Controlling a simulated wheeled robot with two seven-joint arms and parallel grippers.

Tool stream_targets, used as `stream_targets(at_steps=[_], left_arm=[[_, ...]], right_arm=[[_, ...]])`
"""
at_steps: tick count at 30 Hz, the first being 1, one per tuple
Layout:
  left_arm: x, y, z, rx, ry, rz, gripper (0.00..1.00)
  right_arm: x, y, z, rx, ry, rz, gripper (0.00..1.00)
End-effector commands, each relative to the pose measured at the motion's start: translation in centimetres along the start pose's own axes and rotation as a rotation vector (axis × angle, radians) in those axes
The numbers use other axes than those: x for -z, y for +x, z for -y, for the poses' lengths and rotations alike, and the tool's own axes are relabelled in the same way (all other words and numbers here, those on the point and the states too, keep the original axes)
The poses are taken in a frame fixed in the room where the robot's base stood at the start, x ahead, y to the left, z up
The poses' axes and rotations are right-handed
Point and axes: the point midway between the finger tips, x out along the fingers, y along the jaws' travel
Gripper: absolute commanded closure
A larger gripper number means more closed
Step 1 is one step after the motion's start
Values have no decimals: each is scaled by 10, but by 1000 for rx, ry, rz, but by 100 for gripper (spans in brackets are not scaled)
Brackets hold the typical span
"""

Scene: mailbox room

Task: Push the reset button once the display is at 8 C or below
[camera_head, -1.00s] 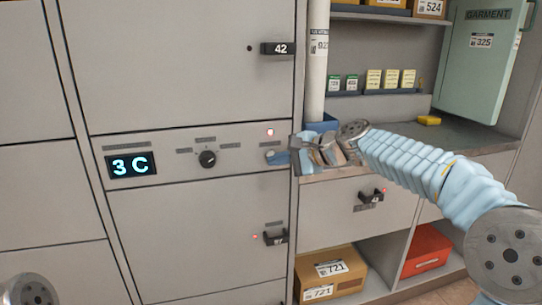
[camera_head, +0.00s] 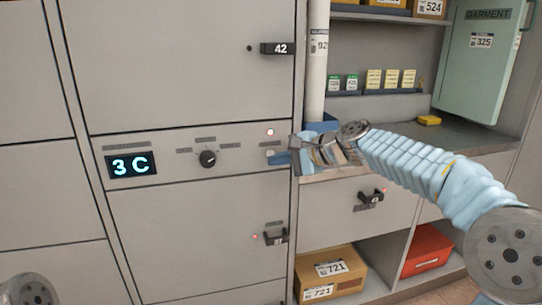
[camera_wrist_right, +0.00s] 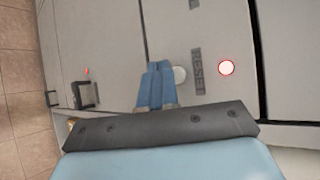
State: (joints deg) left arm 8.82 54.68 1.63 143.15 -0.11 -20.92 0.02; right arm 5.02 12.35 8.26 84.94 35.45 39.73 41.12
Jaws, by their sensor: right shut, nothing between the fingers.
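The display (camera_head: 131,165) on the grey locker panel reads "3 C". The reset button (camera_wrist_right: 180,74) is a pale round button beside the RESET label (camera_wrist_right: 197,68) in the right wrist view, partly covered by my fingers. My right gripper (camera_head: 277,158) is shut and empty, its blue fingertips at the reset button in the head view. The fingertips (camera_wrist_right: 160,68) also show in the right wrist view, beside the button; I cannot tell whether they touch it. My left gripper is not in view.
A lit indicator (camera_head: 270,132) sits above the button. A dark knob (camera_head: 208,158) is on the panel between display and button. A white pipe (camera_head: 318,70) and a counter (camera_head: 465,138) stand to the right. A box labelled 721 (camera_head: 345,270) is below.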

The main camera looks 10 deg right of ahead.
Motion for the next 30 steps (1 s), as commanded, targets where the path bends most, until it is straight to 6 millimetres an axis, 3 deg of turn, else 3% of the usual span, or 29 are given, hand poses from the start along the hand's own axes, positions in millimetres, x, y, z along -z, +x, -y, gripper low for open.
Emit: stream_targets(at_steps=[30], left_arm=[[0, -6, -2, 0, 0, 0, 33]], right_arm=[[4, 6, 5, 0, 0, 0, 100]])
